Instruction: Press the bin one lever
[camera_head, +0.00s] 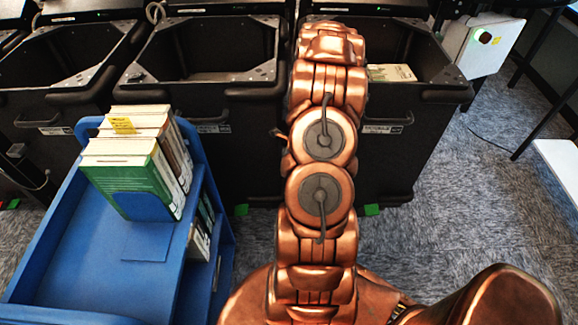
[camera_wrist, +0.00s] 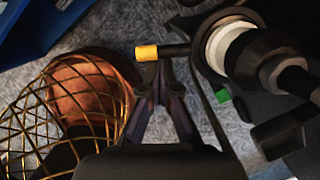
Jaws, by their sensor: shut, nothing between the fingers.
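In the wrist view a short black lever with a yellow tip (camera_wrist: 147,52) sticks out to the left from a dark assembly with a white ring (camera_wrist: 219,46). This looks like a bin's foot lever; no label shows which bin it belongs to. My gripper (camera_wrist: 158,72) is shut and empty, with its fingertips right beside the lever near the yellow tip. I cannot tell whether they touch it. In the head view my copper arm reaches toward the middle bin (camera_head: 215,165) and the right bin (camera_head: 385,150). It hides my gripper and the lever there.
A blue cart (camera_head: 60,245) with books (camera_head: 130,165) stands at the left, close to the bins. Another black bin (camera_head: 45,125) is at the far left. A white box (camera_head: 485,45) is at the back right. Carpet (camera_head: 440,220) is clear to the right.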

